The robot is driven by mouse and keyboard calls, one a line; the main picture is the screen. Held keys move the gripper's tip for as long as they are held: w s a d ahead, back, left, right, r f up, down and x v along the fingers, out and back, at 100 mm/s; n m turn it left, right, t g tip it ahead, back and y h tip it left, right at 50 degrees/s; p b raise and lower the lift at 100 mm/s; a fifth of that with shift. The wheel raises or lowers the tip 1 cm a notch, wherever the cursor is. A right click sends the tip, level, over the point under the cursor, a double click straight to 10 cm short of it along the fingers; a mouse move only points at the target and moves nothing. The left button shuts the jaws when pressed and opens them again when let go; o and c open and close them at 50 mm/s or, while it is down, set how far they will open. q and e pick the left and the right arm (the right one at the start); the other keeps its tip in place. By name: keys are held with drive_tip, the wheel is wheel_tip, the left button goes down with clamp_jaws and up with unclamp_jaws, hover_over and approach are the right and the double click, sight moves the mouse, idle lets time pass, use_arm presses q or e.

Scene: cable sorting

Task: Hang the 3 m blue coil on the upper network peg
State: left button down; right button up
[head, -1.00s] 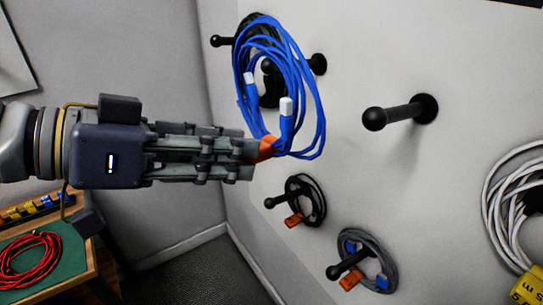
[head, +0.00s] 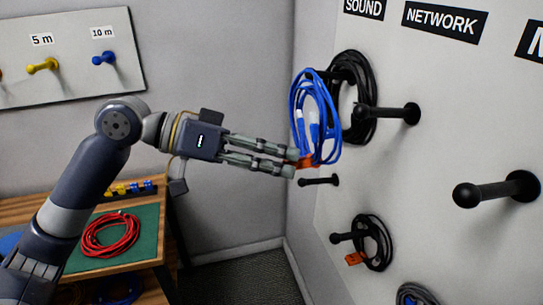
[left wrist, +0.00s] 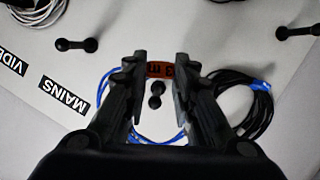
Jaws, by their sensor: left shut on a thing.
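The left wrist view shows the tag (left wrist: 160,70), marked 3 m, between the fingertips, with blue cable (left wrist: 160,138) around. The upper network peg (head: 390,113) is a bare black peg with a ball end, below the NETWORK sign (head: 441,20). In the head view the coil is left of this peg's ball end, overlapping the black coil (head: 358,70) under SOUND. It does not appear threaded on the peg. My right gripper is out of view.
A bare peg (head: 497,189) sticks out at right. Lower down are an empty peg (head: 318,181) and a dark coil with an orange tag (head: 378,240). A bench with a green mat (head: 148,250) and red coil (head: 110,235) stands at left.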

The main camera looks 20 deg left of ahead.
sight(307, 153)
use_arm(q)
drive_tip(key=shift+w+d+f+p, duration=0.1)
drive_tip(key=shift+w+d+p, duration=0.05)
drive_tip(key=shift+w+d, duration=0.4)
drive_tip(key=shift+w+d+p, duration=0.15)
drive_tip(key=shift+w+d, duration=0.15)
drive_tip(key=shift+d, duration=0.45)
drive_tip(key=shift+w+d+f, duration=0.2)
drive_tip(key=shift+w+d, duration=0.45)
drive_tip(key=shift+d, duration=0.3)
drive_tip(key=shift+w+d+f, duration=0.15)
drive_tip(key=shift+w+d, duration=0.5)
drive_tip(key=shift+d, duration=0.3)
drive_tip(key=w+a+b+x, duration=0.1)
drive_tip(key=w+x, duration=0.1)
drive_tip(key=x, duration=0.8)
drive_tip(key=shift+d+f+b, duration=0.25)
drive_tip(key=shift+d+b, duration=0.05)
drive_tip(key=shift+d, duration=0.05)
drive_tip(key=c, duration=1.2)
unclamp_jaws()
drive_tip(key=shift+c, duration=0.2)
